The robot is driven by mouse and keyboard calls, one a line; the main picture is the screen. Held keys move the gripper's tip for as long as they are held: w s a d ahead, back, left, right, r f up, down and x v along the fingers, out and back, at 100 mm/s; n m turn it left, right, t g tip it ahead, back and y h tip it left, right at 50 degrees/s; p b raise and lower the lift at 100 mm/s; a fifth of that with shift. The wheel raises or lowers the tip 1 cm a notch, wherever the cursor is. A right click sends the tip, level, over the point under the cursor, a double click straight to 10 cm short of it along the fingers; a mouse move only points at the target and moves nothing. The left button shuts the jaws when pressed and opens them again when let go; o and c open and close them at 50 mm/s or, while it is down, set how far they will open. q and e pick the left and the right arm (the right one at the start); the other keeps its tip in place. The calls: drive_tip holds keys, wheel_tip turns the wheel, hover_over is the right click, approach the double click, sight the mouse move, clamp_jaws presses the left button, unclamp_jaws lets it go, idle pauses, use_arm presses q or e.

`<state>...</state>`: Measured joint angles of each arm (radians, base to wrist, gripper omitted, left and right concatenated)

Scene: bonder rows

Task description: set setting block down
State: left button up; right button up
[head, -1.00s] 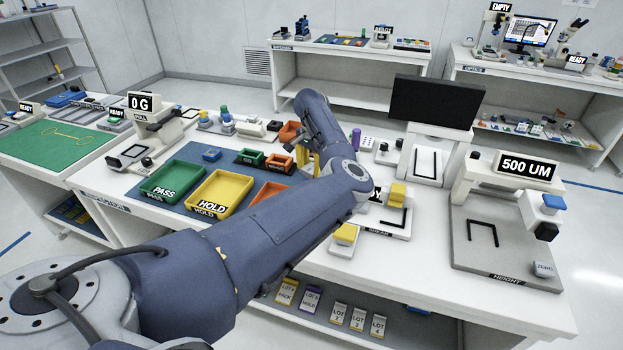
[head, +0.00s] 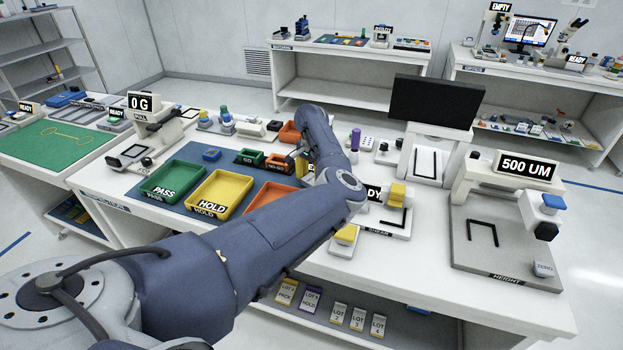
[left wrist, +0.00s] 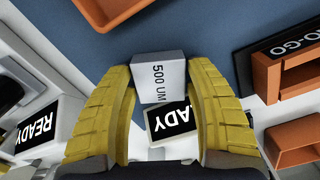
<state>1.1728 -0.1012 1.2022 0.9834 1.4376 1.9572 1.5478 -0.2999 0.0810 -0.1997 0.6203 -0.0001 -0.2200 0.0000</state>
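The setting block (left wrist: 158,78) is a small pale block marked "500 UM". In the left wrist view it sits between the yellow fingertips of my left gripper (left wrist: 161,72), which touch its two sides. Blue mat (left wrist: 195,28) shows beyond the block; I cannot tell whether the block touches it. In the head view my left arm hides most of the gripper and the block. The height gauge (head: 512,168) at the right reads "500 UM", with a dark bracket mark on its grey plate (head: 480,262). My right gripper is not in view.
Green (head: 172,183), yellow (head: 221,196) and orange (head: 270,190) trays lie on the mat left of my arm. The orange NO-GO holder (left wrist: 290,75) is right of the gripper in the wrist view. A "READY" shear device (head: 385,222) stands right of my arm.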

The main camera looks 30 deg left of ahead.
sight(311, 178)
use_arm(q)
drive_tip(key=shift+o, duration=1.3)
drive_tip(key=shift+r, duration=0.15)
wheel_tip(311, 178, up, 12)
